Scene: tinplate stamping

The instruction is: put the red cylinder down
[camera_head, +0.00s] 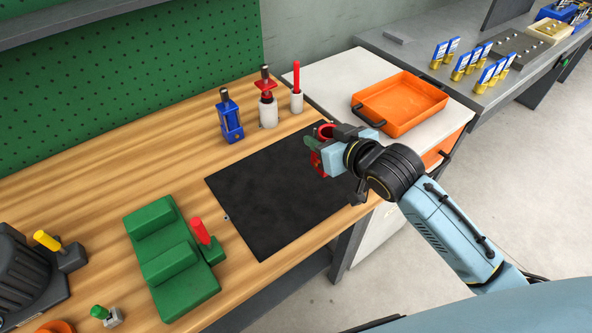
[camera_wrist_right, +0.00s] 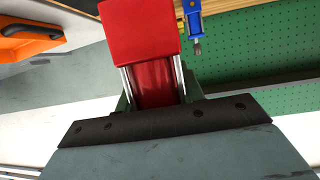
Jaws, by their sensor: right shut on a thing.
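The red cylinder (camera_wrist_right: 152,85) shows in the right wrist view, with a square red end block and silver rods along its sides. In the head view, parts of the red cylinder (camera_head: 317,163) show at the tip of my right arm; the gripper hides much of it. My right gripper (camera_head: 318,148) is shut on it, over the right part of the black mat (camera_head: 265,195) on the wooden bench. I cannot tell how high above the mat it is held. My left gripper is not in view.
A blue cylinder-like part (camera_head: 231,122), a white holder with a red top (camera_head: 268,112) and a white holder with a red stick (camera_head: 297,101) stand behind the mat. A green fixture (camera_head: 165,255) stands left. An orange tray (camera_head: 362,116) sits right. The mat's left and middle are clear.

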